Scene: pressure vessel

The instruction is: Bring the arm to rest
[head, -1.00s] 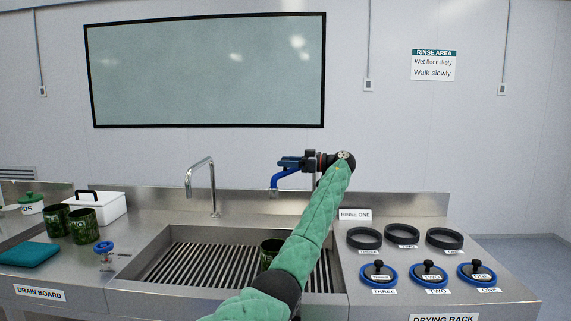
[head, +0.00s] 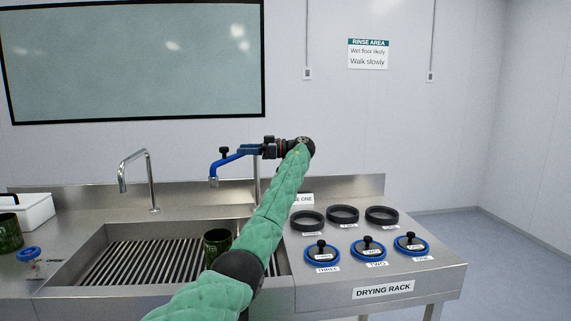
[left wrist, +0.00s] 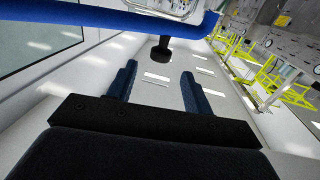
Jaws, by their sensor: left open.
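My left arm, in a green quilted sleeve, rises from the bottom of the head view across the sink. Its gripper (head: 243,150) is at the upper end, pointing left, open and empty. A blue tap spout (head: 228,158) bends down to the left of the gripper. A black knob (head: 224,150) stands on it, just beyond the fingertips and apart from them. In the left wrist view the open gripper (left wrist: 158,80) has nothing between its fingers. The blue spout (left wrist: 130,19) and black knob (left wrist: 161,50) lie past them. My right gripper is not in view.
A steel sink (head: 120,282) holds a dark green cup (head: 217,243) beside my arm. A steel faucet (head: 140,178) stands behind it. The drying rack (head: 440,268) at right carries black rings (head: 342,213) and blue lids (head: 368,250). Open floor lies further right.

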